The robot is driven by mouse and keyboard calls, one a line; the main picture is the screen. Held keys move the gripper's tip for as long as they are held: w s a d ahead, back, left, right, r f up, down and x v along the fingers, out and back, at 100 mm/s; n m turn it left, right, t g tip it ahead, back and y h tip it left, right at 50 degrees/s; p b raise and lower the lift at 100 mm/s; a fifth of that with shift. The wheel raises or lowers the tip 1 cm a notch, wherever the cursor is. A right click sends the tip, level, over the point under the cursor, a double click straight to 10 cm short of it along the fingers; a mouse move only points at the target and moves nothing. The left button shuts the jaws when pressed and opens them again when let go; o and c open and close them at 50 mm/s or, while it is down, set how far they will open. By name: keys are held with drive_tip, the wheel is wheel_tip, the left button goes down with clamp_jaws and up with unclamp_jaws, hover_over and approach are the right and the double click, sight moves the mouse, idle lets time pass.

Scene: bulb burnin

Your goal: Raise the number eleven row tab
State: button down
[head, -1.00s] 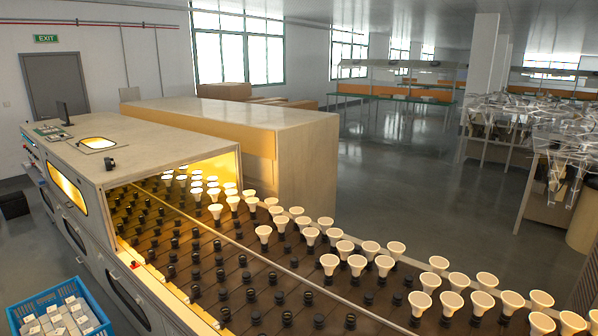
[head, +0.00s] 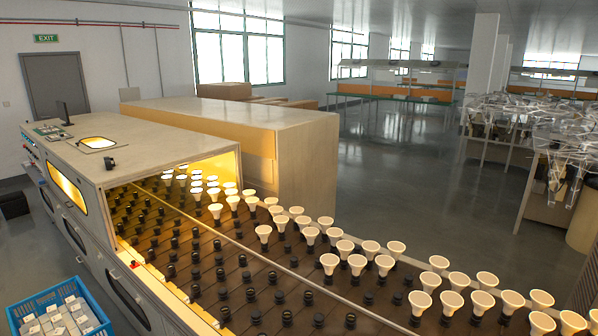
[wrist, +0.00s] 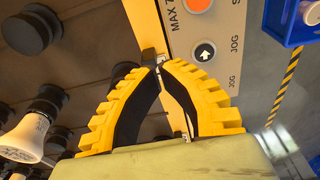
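My gripper (wrist: 161,66) shows only in the wrist view. Its two yellow ridged fingers with black inner pads come together at the tips, with a narrow gap lower down between the pads. A small dark tab (wrist: 149,56) stands at the fingertips, beside the yellow edge strip (wrist: 138,28) of the bulb bed. I cannot tell whether the tips hold it or only touch it. No row number is readable. In the head view the bed (head: 240,262) carries rows of black sockets, many with white bulbs; single row tabs are too small to make out there.
Right of the strip in the wrist view is a control panel (wrist: 219,75) with an orange button and a JOG arrow button (wrist: 205,52). A blue crate (head: 57,297) holds white boxes at the front left.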

drive_tip(key=shift+r, duration=0.1)
wheel_tip(320, 180, up, 6)
drive_tip(key=p, duration=0.3)
idle(0.5)
